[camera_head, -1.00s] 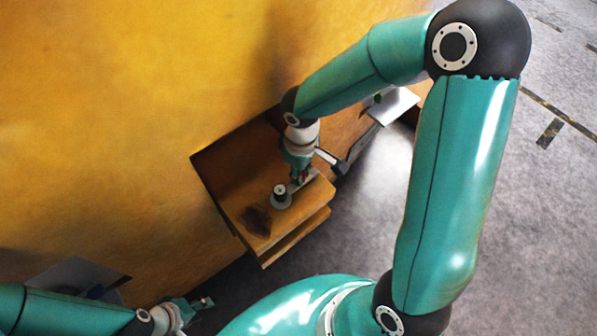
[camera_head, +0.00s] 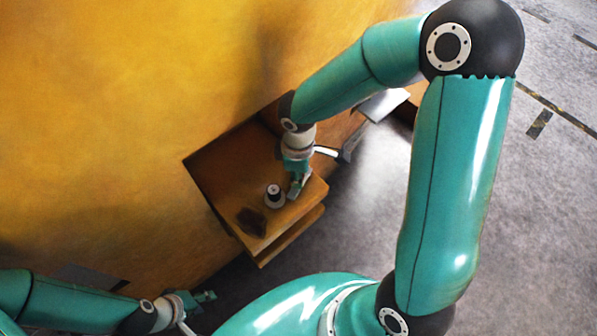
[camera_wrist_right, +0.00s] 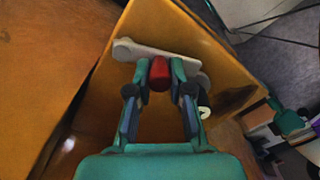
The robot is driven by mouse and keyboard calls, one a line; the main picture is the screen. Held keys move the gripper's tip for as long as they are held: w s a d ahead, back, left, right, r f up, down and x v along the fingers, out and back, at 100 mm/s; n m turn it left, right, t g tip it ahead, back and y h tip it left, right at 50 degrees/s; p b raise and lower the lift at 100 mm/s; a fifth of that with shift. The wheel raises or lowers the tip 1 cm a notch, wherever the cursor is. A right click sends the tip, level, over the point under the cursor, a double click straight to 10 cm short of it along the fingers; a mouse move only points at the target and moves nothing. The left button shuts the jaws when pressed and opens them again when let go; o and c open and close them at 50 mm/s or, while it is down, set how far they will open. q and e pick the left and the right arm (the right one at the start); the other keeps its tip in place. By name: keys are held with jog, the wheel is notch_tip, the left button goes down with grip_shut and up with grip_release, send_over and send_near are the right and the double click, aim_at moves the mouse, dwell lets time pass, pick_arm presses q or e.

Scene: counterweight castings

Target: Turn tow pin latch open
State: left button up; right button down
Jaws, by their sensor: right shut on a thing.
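The grey tow pin (camera_head: 274,194) stands upright on the orange bracket's top plate. My right gripper (camera_head: 294,190) is beside it, on its right side in the head view. In the right wrist view my right gripper (camera_wrist_right: 159,80) is shut on the red knob (camera_wrist_right: 159,72) of the grey latch lever (camera_wrist_right: 145,50). The lever lies across the plate; the pin is partly hidden behind the right finger. In the head view the lever is mostly hidden by my gripper. My left gripper (camera_head: 204,297) is low at the left, away from the latch; its jaw opening is unclear.
The bracket (camera_head: 225,178) juts from a large yellow casting (camera_head: 120,120). A dark hole (camera_head: 251,221) lies in the plate near its front corner. Grey concrete floor (camera_head: 350,225) is open to the right of the bracket.

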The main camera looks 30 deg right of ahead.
jog(key=n, duration=0.2)
jog(key=s+n+p, duration=0.1)
jog(key=shift+s+d+r+n, duration=0.1)
jog(key=shift+s+d+n, duration=0.05)
jog(key=shift+d+n, duration=0.25)
jog(key=n+p, duration=0.1)
jog(key=d+n, duration=0.1)
jog(key=n, duration=0.1)
jog(key=shift+s+n+p, duration=0.3)
jog(key=shift+s+p, duration=0.05)
jog(key=shift+s, duration=0.05)
jog(key=n, duration=0.1)
jog(key=d+n+p, duration=0.1)
jog(key=n+p, duration=0.1)
jog(key=shift+s+d+n, duration=0.15)
jog(key=shift+s+n, duration=0.1)
jog(key=shift+n, duration=0.05)
jog(key=shift+d+n+p, duration=0.25)
jog(key=shift+n+p, duration=0.2)
jog(key=shift+n, duration=0.25)
jog(key=shift+d+n+p, duration=0.25)
jog(key=shift+n+p, duration=0.15)
jog(key=shift+n, duration=0.3)
jog(key=c, duration=1.1)
grip_release()
jog(key=shift+o, duration=0.4)
